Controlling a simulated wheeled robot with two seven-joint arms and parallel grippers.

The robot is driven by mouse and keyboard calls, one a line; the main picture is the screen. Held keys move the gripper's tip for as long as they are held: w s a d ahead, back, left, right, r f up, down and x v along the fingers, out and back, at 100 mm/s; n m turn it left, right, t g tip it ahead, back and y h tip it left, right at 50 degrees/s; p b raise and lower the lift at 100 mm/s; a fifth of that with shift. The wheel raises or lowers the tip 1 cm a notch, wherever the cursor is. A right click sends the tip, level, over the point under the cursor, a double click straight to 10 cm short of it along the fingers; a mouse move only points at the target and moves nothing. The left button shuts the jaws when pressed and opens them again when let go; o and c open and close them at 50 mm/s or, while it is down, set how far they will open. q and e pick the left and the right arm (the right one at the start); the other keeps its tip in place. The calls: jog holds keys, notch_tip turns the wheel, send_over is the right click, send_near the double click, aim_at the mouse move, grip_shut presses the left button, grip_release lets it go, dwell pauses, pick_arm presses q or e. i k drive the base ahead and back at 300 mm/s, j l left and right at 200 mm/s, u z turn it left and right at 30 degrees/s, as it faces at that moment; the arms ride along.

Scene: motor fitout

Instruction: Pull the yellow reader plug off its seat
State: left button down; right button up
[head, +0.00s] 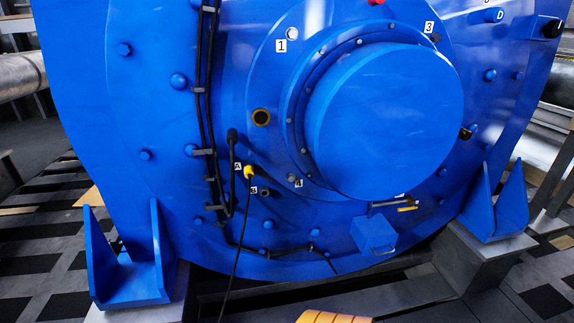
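The yellow reader plug (249,172) sits on the blue motor face (215,250), low and left of the big round cover (385,120), right beside a small label A (238,166). It appears to be on its seat; the seat itself is hidden behind it. A thin black cable (236,262) hangs from the plug down to the bottom edge of the picture. Neither my left nor my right gripper shows in the head view.
A port labelled B (265,192) is just below the plug. Black cables (204,100) run clipped down the motor's left side, close to the plug. A yellow-handled item (407,208) is under the cover. An orange striped object (335,317) is cut off at the bottom.

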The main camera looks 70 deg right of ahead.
aim_at(249, 170)
jog(key=z, duration=2.25)
